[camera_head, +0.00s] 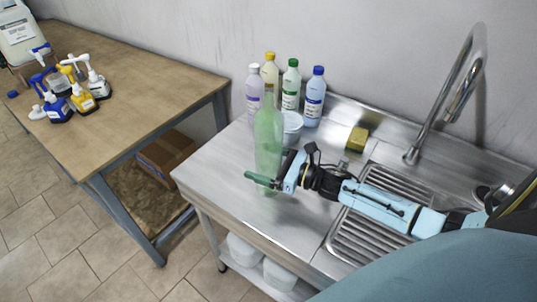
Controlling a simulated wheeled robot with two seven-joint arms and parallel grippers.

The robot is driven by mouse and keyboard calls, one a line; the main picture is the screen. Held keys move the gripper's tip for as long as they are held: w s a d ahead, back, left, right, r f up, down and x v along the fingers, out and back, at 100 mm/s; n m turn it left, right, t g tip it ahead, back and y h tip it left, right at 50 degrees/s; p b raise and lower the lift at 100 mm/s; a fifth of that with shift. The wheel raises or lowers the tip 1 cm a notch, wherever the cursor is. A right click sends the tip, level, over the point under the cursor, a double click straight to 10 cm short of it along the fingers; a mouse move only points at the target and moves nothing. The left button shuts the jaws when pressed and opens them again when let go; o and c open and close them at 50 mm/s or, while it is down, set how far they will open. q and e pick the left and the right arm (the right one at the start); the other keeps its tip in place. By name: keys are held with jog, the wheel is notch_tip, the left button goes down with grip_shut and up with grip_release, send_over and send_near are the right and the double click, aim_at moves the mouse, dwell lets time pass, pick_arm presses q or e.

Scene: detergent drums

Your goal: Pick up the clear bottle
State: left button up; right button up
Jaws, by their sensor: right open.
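The clear bottle (268,128), tall and see-through with a green tint, stands upright near the front left of the steel sink counter (226,172). My right gripper (267,168) reaches in from the right at the bottle's lower half and is open. One finger crosses in front of the bottle near its base. The other finger is mostly hidden, seemingly behind the bottle. I cannot tell whether either finger touches it. My left gripper is not in view.
Several capped bottles (291,87) stand close behind the clear bottle, with a white tub (292,124) beside it. A yellow sponge (357,139) and a tall faucet (440,100) are farther right.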

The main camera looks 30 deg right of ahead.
aim_at(264, 133)
jog(key=c, duration=1.1)
notch_tip(264, 133, up, 10)
jog(key=shift+r+p, duration=0.1)
jog(key=shift+p, duration=0.4)
jog(key=shift+s+a+f+m+t+h+b, duration=0.25)
jog(key=shift+s+a+m+t+h+b, duration=0.45)
jog(key=shift+a+m+h, duration=0.75)
jog(key=shift+s+a+f+m+t+h+b, duration=0.3)
jog(key=shift+s+a+m+h+b, duration=0.55)
jog(key=shift+s+a+h, duration=0.75)
jog(key=shift+s+a+f+m+t+h+b, duration=0.25)
jog(key=shift+s+a+m+t+h+b, duration=0.65)
jog(key=shift+h, duration=1.05)
jog(key=shift+w+a+g, duration=0.15)
jog(key=shift+w+g, duration=0.15)
jog(key=shift+g, duration=0.1)
